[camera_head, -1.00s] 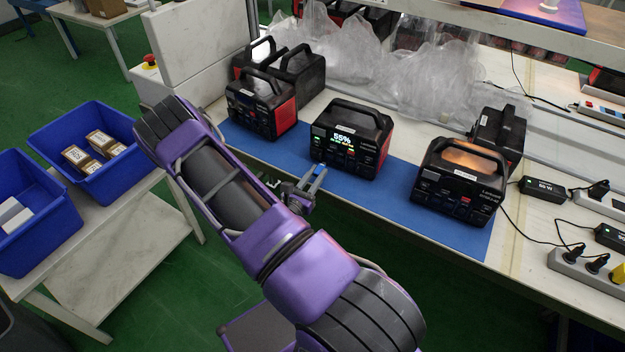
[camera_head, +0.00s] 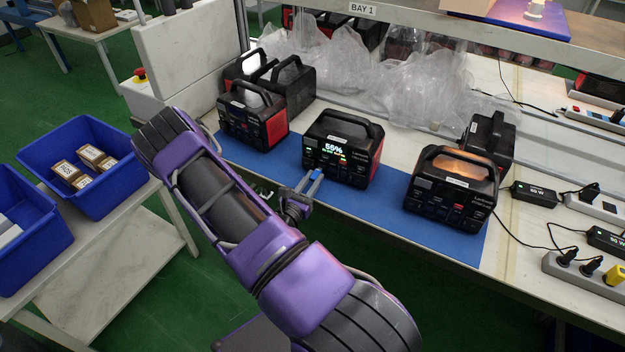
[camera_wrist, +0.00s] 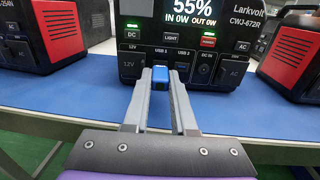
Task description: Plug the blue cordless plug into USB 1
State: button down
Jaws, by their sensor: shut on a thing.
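The middle power station (camera_head: 343,150) stands on the blue mat and its screen reads 55%. In the wrist view its front panel (camera_wrist: 222,52) shows 12V, USB 1, USB 2 and DC IN labels, with lit green DC and red buttons. My gripper (camera_head: 312,180) is in front of this station at the mat's near edge. In the wrist view my gripper (camera_wrist: 160,82) is shut on the blue plug (camera_wrist: 160,77), which is between the fingertips, below the USB 1 label. The plug hides the port behind it. I cannot tell whether it touches the panel.
Other power stations stand left (camera_head: 252,115) and right (camera_head: 452,190) on the blue mat (camera_head: 385,205). Clear plastic bags (camera_head: 420,85) lie behind. A power strip (camera_head: 575,268) with cables is at right. Blue bins (camera_head: 95,200) stand on a left-hand table.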

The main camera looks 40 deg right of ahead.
jog(key=shift+d, duration=0.15)
dwell(0.5)
jog(key=shift+w+d, duration=0.25)
jog(key=shift+d, duration=0.15)
jog(key=shift+w+d, duration=0.1)
jog(key=shift+d, duration=0.1)
dwell(0.6)
jog(key=c, duration=0.7)
grip_release()
jog(key=shift+o, duration=0.2)
jog(key=shift+w+a, duration=0.1)
jog(key=shift+a, duration=0.4)
jog(key=v, duration=1.6)
jog(key=shift+s, duration=0.55)
jog(key=shift+a, duration=0.1)
